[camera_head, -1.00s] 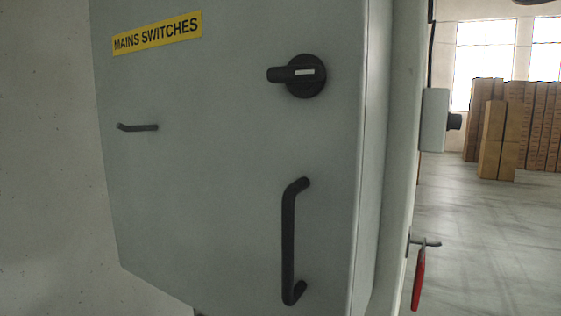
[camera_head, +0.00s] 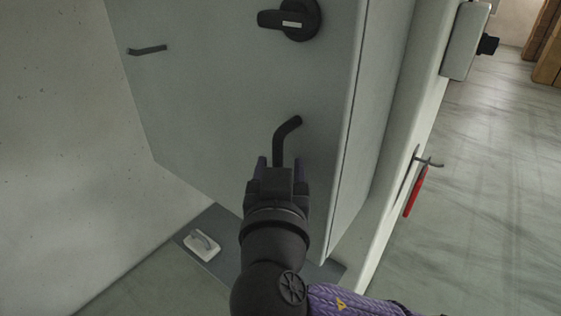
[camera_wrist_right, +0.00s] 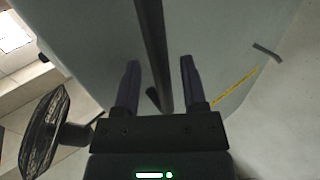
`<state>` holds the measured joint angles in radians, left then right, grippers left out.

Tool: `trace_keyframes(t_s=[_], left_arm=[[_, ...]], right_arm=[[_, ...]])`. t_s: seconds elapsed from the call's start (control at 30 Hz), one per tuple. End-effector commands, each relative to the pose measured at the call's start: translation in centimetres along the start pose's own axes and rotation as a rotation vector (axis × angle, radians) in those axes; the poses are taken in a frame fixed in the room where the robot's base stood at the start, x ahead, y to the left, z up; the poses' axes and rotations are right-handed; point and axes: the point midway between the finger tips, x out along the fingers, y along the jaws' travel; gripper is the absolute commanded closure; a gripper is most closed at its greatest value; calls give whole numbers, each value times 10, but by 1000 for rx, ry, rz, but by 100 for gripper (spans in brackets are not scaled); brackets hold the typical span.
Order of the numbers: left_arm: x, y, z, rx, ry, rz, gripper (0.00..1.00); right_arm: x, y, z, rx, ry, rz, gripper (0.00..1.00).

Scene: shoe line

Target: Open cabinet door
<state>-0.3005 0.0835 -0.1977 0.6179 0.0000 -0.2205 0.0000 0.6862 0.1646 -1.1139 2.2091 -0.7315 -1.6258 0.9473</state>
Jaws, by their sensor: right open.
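The grey cabinet door (camera_head: 210,110) fills the middle of the head view and looks closed. Its black bar handle (camera_head: 286,128) shows only at its upper bend; my right gripper (camera_head: 279,164) hides the rest. In the right wrist view the handle bar (camera_wrist_right: 153,45) runs between the two fingers of the right gripper (camera_wrist_right: 160,67). The fingers are open, one on each side of the bar, with gaps visible. A black rotary switch (camera_head: 298,20) sits on the door above the handle. My left gripper is not in view.
A small dark lever (camera_head: 148,50) is on the door's left. Right of the cabinet, a red tag (camera_head: 416,192) hangs from a hook, with a grey box (camera_head: 466,42) above. A white object (camera_head: 202,243) lies on a dark mat at lower left. Open floor is at right.

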Motion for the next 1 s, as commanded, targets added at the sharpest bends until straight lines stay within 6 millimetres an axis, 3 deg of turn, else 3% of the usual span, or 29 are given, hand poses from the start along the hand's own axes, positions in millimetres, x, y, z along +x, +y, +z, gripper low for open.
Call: trace_keyframes(t_s=[0.17, 0.43, 1.0], left_arm=[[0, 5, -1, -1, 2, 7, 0], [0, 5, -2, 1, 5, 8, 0], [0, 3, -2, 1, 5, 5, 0]], right_arm=[[0, 0, 0, 0, 0, 0, 46], [0, 0, 0, -1, -1, 0, 100], [0, 0, 0, -2, 0, 0, 100]])
